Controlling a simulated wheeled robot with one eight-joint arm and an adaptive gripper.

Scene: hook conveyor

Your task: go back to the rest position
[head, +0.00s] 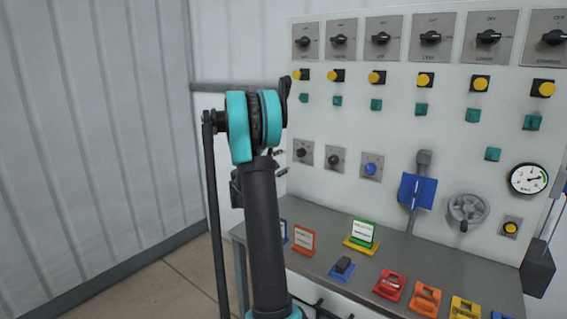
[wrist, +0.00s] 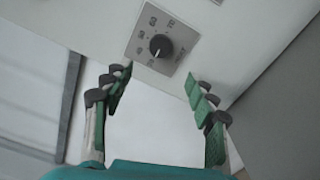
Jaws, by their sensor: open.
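My gripper (wrist: 155,90) is open and empty in the wrist view, its two green-padded fingers spread apart. A rotary knob on a square grey plate (wrist: 161,45) lies beyond the fingertips, on the white panel; the fingers do not touch it. In the head view my teal and black arm stands upright in front of the panel's left part. The gripper itself is mostly hidden behind the arm there.
The white control panel (head: 455,120) carries switches, yellow buttons, a blue knob (head: 371,168), a blue lever (head: 417,190), a handwheel (head: 468,208) and a gauge (head: 528,179). A grey bench (head: 330,246) below holds coloured items. Open floor shows at left.

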